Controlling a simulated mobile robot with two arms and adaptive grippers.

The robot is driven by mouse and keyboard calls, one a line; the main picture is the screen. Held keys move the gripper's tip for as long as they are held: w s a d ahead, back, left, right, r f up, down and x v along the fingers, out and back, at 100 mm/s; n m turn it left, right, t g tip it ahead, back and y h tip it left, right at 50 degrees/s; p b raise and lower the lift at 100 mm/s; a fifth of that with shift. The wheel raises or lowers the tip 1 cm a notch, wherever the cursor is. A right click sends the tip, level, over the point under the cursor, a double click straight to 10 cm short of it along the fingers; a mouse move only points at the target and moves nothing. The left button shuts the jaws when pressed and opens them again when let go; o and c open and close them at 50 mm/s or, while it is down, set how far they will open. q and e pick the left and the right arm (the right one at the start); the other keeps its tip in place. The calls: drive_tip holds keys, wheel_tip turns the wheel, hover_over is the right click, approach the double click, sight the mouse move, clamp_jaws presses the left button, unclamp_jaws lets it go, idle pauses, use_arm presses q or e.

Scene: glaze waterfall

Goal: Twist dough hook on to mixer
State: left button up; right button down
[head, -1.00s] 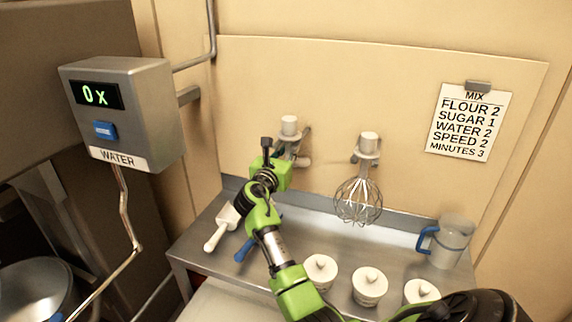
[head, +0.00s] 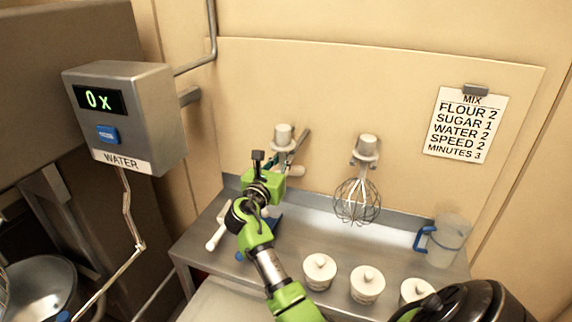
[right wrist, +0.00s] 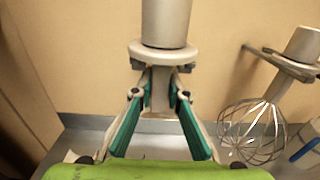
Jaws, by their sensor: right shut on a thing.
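The dough hook hangs at the left wall holder; its pale grey cap (head: 284,134) shows in the head view, its lower part mostly hidden by my wrist. My right gripper (head: 290,168) is at it, just below the cap. In the right wrist view the cap (right wrist: 166,22) and its collar stand above my teal fingers (right wrist: 160,88), which are shut on the stem under the collar. The mixer's metal bowl (head: 40,285) shows at lower left, below a dark grey body (head: 55,65) that seems to be the mixer. My left gripper is not in view.
A wire whisk (head: 357,200) hangs to the right, also in the right wrist view (right wrist: 250,130). White lidded pots (head: 367,285) and a clear jug (head: 448,240) stand on the metal counter (head: 200,258). A water dispenser (head: 140,115) juts out at left.

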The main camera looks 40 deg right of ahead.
drive_tip(key=p+v, duration=0.4)
drive_tip(key=v, duration=0.7)
drive_tip(key=shift+r, duration=0.35)
idle(0.7)
drive_tip(key=shift+d+f, duration=0.1)
drive_tip(key=shift+f, duration=0.05)
